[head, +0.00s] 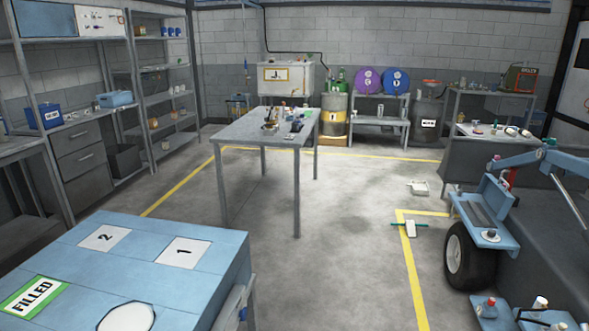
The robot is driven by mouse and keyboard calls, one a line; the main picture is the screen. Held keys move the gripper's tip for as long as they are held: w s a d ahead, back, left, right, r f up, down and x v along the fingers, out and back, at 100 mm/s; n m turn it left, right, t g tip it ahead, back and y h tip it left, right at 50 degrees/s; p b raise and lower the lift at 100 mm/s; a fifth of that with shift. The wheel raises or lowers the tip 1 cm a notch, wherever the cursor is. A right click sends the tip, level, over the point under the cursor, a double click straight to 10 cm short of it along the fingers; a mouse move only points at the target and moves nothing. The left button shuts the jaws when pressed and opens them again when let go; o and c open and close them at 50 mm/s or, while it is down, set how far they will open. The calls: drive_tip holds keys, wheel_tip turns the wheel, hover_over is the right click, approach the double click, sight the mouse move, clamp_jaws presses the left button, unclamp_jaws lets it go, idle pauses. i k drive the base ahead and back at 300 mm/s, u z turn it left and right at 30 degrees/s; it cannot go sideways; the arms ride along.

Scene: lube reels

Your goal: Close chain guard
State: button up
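A blue machine with a black tyre (468,262) stands at the right edge. Above the tyre is a blue box-like part (488,209) with a raised flap and grey parts showing inside, so it looks open. It may be the chain guard, but I cannot tell for sure at this distance. A small round pale item (491,236) sits on its lower front ledge. My gripper is not in this view.
A blue bench (215,255) with sheets marked 1, 2 and FILLED fills the near left. A grey table (240,128) with small items stands mid-room. Open floor lies between the bench and the machine.

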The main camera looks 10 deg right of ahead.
sight(498, 198)
drive_tip(key=z, duration=0.5)
drive_tip(key=i, duration=0.5)
drive_tip(key=z, duration=1)
drive_tip(key=i, duration=1.25)
drive_tip(key=z, duration=0.3)
